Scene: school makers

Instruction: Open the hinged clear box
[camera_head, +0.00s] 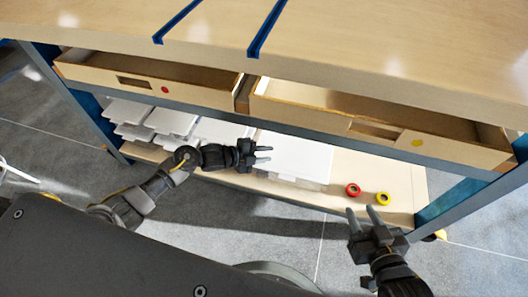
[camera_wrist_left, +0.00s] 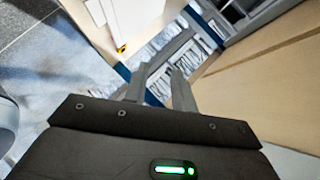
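On the lower shelf, a wide white-topped box (camera_head: 297,158) with a clear-looking front edge lies just right of my left gripper; it seems shut. I cannot tell for sure whether it is the hinged clear box. My left gripper (camera_head: 269,154) is open and empty, its fingers pointing right, in front of the shelf and overlapping the box's left side in the picture. Its fingers also show apart in the left wrist view (camera_wrist_left: 160,70). My right gripper (camera_head: 363,212) is open and empty, fingers pointing up, in front of the shelf's right part.
Several flat pale boxes (camera_head: 171,121) are stacked on the shelf's left. A red roll (camera_head: 352,189) and a yellow roll (camera_head: 383,198) lie on its right. Two drawers, left (camera_head: 140,78) and right (camera_head: 375,130), stand pulled out above, under the tabletop (camera_head: 350,40).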

